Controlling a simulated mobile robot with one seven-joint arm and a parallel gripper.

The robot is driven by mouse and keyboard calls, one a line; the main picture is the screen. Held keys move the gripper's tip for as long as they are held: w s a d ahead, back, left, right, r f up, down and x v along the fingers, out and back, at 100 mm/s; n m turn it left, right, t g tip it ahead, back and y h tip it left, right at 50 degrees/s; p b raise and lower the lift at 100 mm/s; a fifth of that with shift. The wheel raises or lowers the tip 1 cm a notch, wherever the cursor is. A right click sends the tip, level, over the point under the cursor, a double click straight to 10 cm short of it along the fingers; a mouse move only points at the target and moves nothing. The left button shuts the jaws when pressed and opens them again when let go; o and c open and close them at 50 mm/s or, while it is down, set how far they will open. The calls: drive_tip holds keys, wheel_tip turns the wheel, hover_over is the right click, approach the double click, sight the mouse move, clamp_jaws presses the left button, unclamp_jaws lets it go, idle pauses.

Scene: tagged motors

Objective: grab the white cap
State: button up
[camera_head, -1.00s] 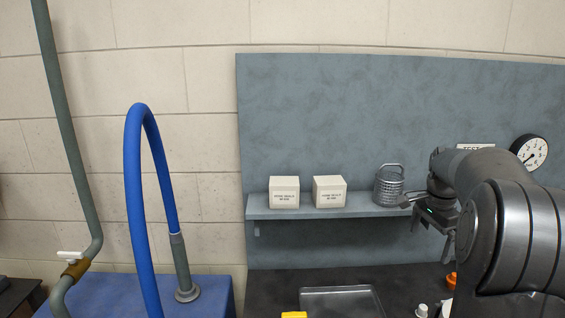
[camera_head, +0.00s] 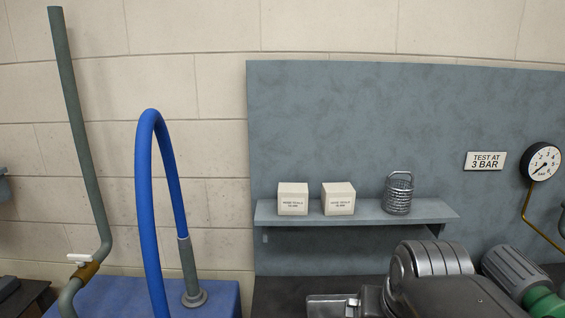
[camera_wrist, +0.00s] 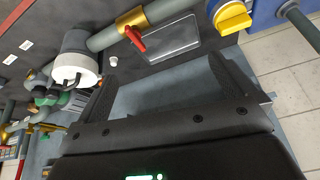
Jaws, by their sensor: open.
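A small white cap-like piece (camera_wrist: 113,61) lies on the dark bench in the wrist view, just beyond the left finger of my gripper (camera_wrist: 165,72). A larger white and grey cylinder with a white rim (camera_wrist: 78,66) stands to its left; I cannot tell for certain which of the two is the white cap. My gripper is open and empty, its two dark fingers apart and touching neither piece. In the head view my arm covers the front right of the bench, and neither white piece shows there.
A yellow knob (camera_wrist: 233,18) is at upper right. Green pipework crowds the left. A shelf (camera_head: 430,210) holds two boxes and a wire basket.

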drive_tip(key=s, duration=0.1)
drive_tip(key=s+a+f+n, duration=0.1)
drive_tip(key=s+f+n, duration=0.1)
drive_tip(key=shift+s+a+f+t, duration=0.1)
drive_tip(key=shift+s+a+t, duration=0.2)
drive_tip(key=shift+s, duration=0.1)
drive_tip(key=c, duration=1.1)
drive_tip(key=w+d+f+m+g, duration=0.2)
drive_tip(key=w+d, duration=0.5)
drive_tip(key=w, duration=0.4)
drive_tip(key=w+d+f+m+g, duration=0.1)
drive_tip(key=w+d+m+g, duration=0.1)
drive_tip(key=w+d, duration=0.75)
drive_tip(key=w+d+f+m, duration=0.1)
drive_tip(key=w+d+f, duration=0.1)
drive_tip(key=d+f, duration=0.2)
drive_tip(key=w+d+f+m+g, duration=0.1)
drive_tip(key=w+d+f, duration=0.2)
drive_tip(key=d+f, duration=0.2)
drive_tip(key=w+d+f+m, duration=0.1)
drive_tip(key=w+d+f, duration=0.2)
drive_tip(key=f, duration=0.6)
drive_tip(key=shift+w+d+f+g, duration=0.15)
drive_tip(key=shift+d, duration=0.35)
drive_tip(key=shift+w+d+f+g, duration=0.1)
drive_tip(key=shift+d+g, duration=0.05)
drive_tip(key=shift+d, duration=0.3)
drive_tip(key=shift+a+f, duration=0.2)
drive_tip(key=shift+f, duration=2.8)
